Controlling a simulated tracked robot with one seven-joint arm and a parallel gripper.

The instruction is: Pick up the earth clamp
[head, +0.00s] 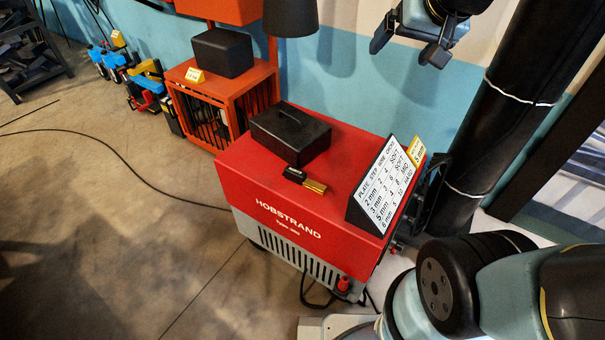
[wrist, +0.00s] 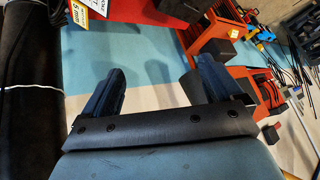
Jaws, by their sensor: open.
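A small clamp-like piece with a black grip and a brass end (head: 305,180), which looks like the earth clamp, lies on top of the red HOBSTRAND welder (head: 265,212). It lies near the front edge, just in front of a black case with a handle (head: 290,135). My gripper (head: 410,45) is at the top right in the head view, well above and away from the welder. Its two fingers are apart with nothing between them. In the wrist view my gripper (wrist: 158,66) is also open and empty. The clamp cannot be made out there.
A plate-and-wire chart (head: 385,185) stands on the welder's right end. An orange cage (head: 222,100) with a black box (head: 222,52) stands behind left. A thick black column (head: 500,110) rises at right. A cable (head: 140,175) crosses the open floor at left.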

